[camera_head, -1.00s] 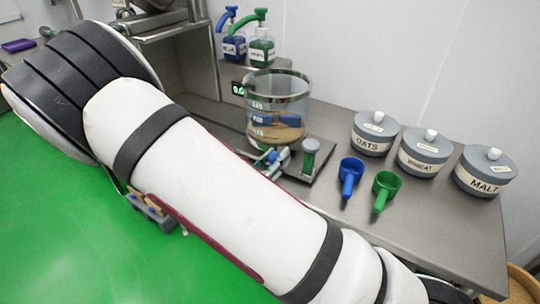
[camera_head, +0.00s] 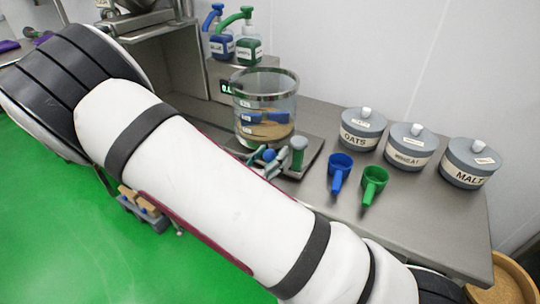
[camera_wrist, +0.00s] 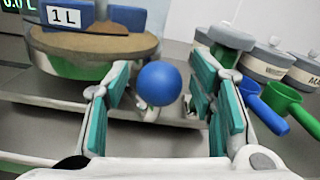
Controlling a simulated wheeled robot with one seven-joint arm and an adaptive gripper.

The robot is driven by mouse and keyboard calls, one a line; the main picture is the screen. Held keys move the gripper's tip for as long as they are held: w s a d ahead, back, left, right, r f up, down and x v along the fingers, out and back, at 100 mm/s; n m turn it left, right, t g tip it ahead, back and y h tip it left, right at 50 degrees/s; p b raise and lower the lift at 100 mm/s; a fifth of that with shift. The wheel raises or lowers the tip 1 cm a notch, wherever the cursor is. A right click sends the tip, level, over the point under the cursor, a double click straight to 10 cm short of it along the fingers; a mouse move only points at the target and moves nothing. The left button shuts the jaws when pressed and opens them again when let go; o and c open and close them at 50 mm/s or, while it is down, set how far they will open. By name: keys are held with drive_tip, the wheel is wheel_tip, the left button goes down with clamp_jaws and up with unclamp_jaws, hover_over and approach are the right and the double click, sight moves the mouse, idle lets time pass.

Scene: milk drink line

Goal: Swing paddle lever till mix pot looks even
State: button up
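The mix pot (camera_head: 265,92) is a clear cylinder with a metal rim, on a dark plate on the bench. It holds tan mix (camera_head: 264,131) with blue paddles (camera_head: 268,117) just above it. In the wrist view the mix (camera_wrist: 95,44) has a flat brown top, and a blue block marked 1 L hides part of it. The lever's round blue knob (camera_wrist: 160,83) lies between the fingers of my gripper (camera_wrist: 162,105). The teal-padded fingers are spread, with a gap on each side of the knob. In the head view my gripper (camera_head: 268,157) is at the pot's near side.
A grey-green capped post (camera_head: 298,153) stands right of my gripper. Blue (camera_head: 340,170) and green (camera_head: 374,184) scoops lie farther right, before lidded oats (camera_head: 361,130), wheat (camera_head: 409,148) and malt (camera_head: 468,165) jars. Two pump bottles (camera_head: 249,50) stand behind the pot.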

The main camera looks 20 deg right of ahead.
drive_tip(key=v, duration=1.2)
